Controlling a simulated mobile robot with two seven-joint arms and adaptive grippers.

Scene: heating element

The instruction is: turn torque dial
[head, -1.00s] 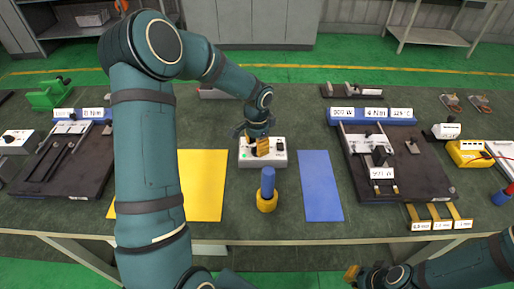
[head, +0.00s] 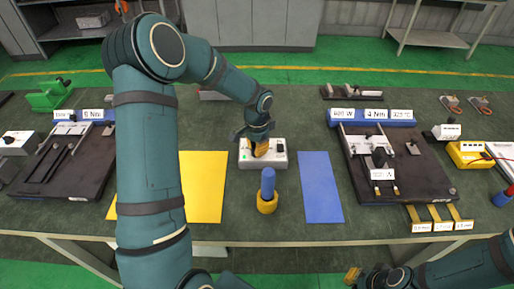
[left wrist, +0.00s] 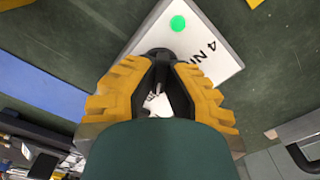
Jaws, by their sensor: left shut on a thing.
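The torque dial is a dark knob (left wrist: 160,53) on a small white box (head: 278,160) at the table's middle. The box carries a green light and a "4 Nm" label in the left wrist view. My left gripper (head: 258,150) comes down onto the left part of the box. Its yellow fingers are shut on the knob, which they mostly hide in the head view. The knob's pointing direction is hidden. My right gripper (head: 362,275) is low at the front edge, away from the box, and its jaws are unclear.
A screwdriver-like tool with a blue handle (head: 268,183) stands in a yellow holder in front of the box. A yellow mat (head: 204,190) and a blue mat (head: 320,190) lie either side. A black fixture board (head: 425,180) with labels stands at right.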

